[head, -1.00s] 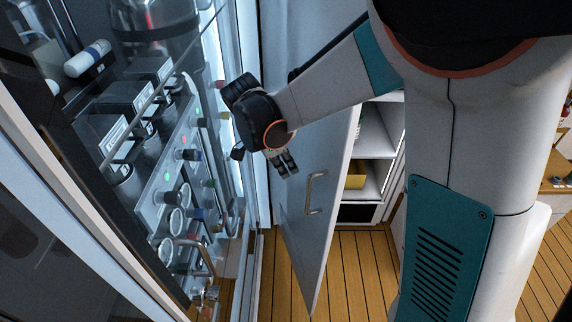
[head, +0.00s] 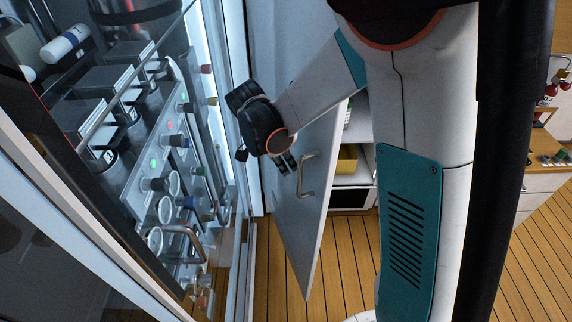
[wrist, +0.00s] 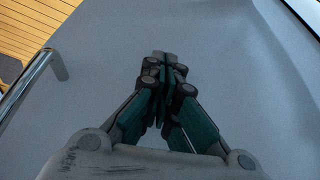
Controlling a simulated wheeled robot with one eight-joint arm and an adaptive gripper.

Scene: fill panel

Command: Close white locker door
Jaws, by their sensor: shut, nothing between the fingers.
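The white locker door (head: 293,215) stands ajar in the head view, with the locker's shelves (head: 350,181) showing past its right edge. Its metal bar handle (head: 306,175) is near that edge. My gripper (head: 286,163) is in front of the door's face, just left of the handle. In the wrist view the fingers (wrist: 165,62) are together and empty, pointing at the plain door face (wrist: 225,75). The handle (wrist: 38,75) is at the left there, clear of the fingers. I cannot tell whether the fingertips touch the door. My arm hides the door's upper part.
A glass-fronted panel cabinet (head: 165,170) with knobs, lights and canisters stands close on the left, its metal handle (head: 185,240) sticking out. A yellow box (head: 347,160) is inside the locker. Wooden floor (head: 345,265) is clear in front and right. A counter (head: 540,160) stands far right.

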